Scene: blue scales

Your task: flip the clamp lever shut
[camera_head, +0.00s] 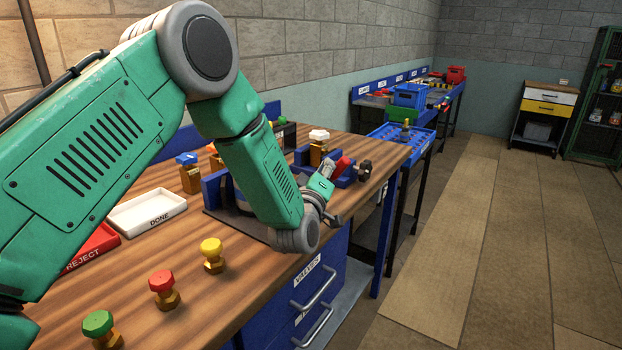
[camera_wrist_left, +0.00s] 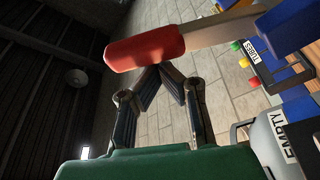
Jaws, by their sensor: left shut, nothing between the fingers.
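The clamp lever's red handle (camera_head: 342,165) shows in the head view beside my left gripper (camera_head: 322,187), near the bench's right end. In the left wrist view the red handle (camera_wrist_left: 145,47) lies across the picture just beyond the tips of my left gripper (camera_wrist_left: 163,75). Its grey metal arm (camera_wrist_left: 220,32) runs right to the blue clamp body (camera_wrist_left: 286,24). The fingertips are together with nothing between them. Whether they touch the handle I cannot tell. My arm partly hides the clamp in the head view. My right gripper is not in view.
Yellow, red and green valves (camera_head: 163,289) stand along the bench's front left. A white DONE tray (camera_head: 147,212) and a red REJECT tray (camera_head: 92,246) lie behind them. A valve with a white top (camera_head: 318,148) stands behind the clamp area. The floor at right is clear.

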